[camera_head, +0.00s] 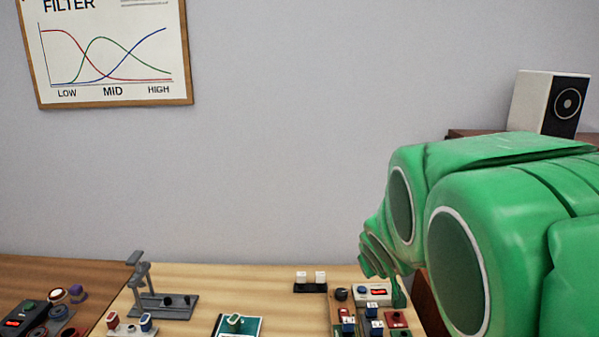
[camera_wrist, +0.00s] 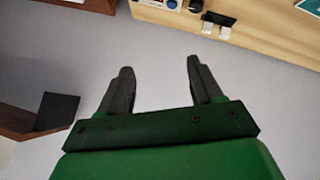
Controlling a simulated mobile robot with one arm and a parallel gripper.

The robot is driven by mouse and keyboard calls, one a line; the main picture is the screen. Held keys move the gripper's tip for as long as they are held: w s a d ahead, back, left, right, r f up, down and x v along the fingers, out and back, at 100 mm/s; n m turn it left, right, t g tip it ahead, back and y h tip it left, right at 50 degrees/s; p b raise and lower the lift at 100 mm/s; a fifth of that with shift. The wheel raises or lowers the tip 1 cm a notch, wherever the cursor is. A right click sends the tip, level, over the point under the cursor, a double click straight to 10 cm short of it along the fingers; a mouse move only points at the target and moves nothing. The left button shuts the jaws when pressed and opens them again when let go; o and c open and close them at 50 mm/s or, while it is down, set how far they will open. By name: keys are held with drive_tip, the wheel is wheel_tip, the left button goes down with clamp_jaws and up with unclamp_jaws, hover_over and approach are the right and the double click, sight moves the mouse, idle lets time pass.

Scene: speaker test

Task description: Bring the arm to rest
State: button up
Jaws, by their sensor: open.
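My green arm fills the right side of the head view and reaches toward the back right of the workbench (camera_head: 255,280). My gripper (camera_wrist: 162,90) shows in the wrist view with its two dark fingers spread apart and nothing between them. Behind the fingers there is plain grey surface, and the wooden bench edge lies at the top of that view. In the head view the fingers cannot be made out; the arm's far end is close to the right-hand devices on the bench.
A grey stand (camera_head: 158,300), a teal booklet (camera_head: 252,327) and a black holder with two white blocks (camera_head: 310,287) are on the bench. A meter box (camera_head: 373,293) and small blocks crowd its right end. A speaker (camera_head: 548,103) stands behind my arm. The bench middle has free room.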

drive_tip(key=s+a+f+m+g+y, duration=0.1)
drive_tip(key=s+g, duration=0.4)
drive_tip(key=s, duration=1.3)
drive_tip(key=s+a+f+m+g, duration=0.1)
drive_tip(key=s+g, duration=0.4)
drive_tip(key=s, duration=1.3)
drive_tip(key=shift+s+a+f+m+y, duration=0.15)
drive_tip(key=shift+a+f+m+y, duration=0.2)
drive_tip(key=shift+a+m, duration=0.35)
drive_tip(key=shift+d, duration=0.15)
